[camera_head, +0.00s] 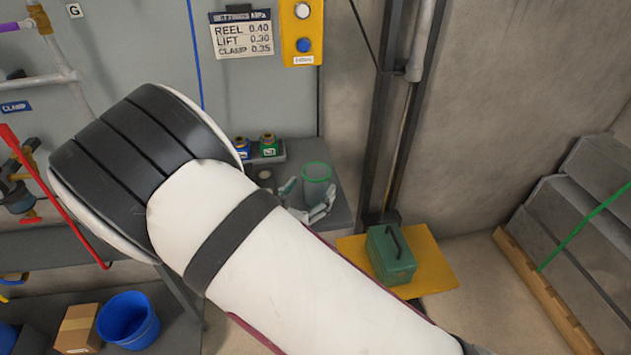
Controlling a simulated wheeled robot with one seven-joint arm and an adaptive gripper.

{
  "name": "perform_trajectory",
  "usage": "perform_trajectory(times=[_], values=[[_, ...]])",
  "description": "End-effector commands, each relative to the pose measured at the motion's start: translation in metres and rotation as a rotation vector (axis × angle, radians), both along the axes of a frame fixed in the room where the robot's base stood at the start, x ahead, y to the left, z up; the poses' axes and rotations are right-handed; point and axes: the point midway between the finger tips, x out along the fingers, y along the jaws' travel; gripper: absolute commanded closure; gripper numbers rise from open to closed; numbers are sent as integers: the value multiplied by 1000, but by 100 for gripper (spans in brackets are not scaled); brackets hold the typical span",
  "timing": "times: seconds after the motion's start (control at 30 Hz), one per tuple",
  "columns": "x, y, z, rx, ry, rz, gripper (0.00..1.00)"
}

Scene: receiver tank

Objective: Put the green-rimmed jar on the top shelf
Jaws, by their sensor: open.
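The green-rimmed jar (316,183) stands upright on a grey bench top (341,214). It is a clear grey-green jar with a bright green ring at its top. My gripper (308,199) is open, low beside the jar, with one light finger at its left and another at its lower right. Whether the fingers touch the jar cannot be told. My white arm crosses the middle of the view and hides the wrist and much of the bench. I cannot make out which surface is the top shelf.
Two small containers (255,147) stand on a ledge behind the jar. A green toolbox (391,255) sits on a yellow platform (435,275) at the lower right. A blue bucket (128,320) and a cardboard box (78,328) are at the lower left. A red bar (62,205) is at the left.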

Motion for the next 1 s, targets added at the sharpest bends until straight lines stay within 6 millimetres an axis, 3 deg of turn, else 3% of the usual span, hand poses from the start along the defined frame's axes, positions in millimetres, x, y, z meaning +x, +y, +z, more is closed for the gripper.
perform_trajectory(times=[0.2, 0.4, 0.83, 0.93, 1.0], values=[[-43, 17, 0, 2, 2, 4, 29], [-68, 26, 0, 0, 1, 3, 29], [-75, 24, 3, 9, 0, -12, 29], [-69, 6, 17, 55, -2, -84, 29], [-65, -19, 34, 116, -2, -179, 29]])
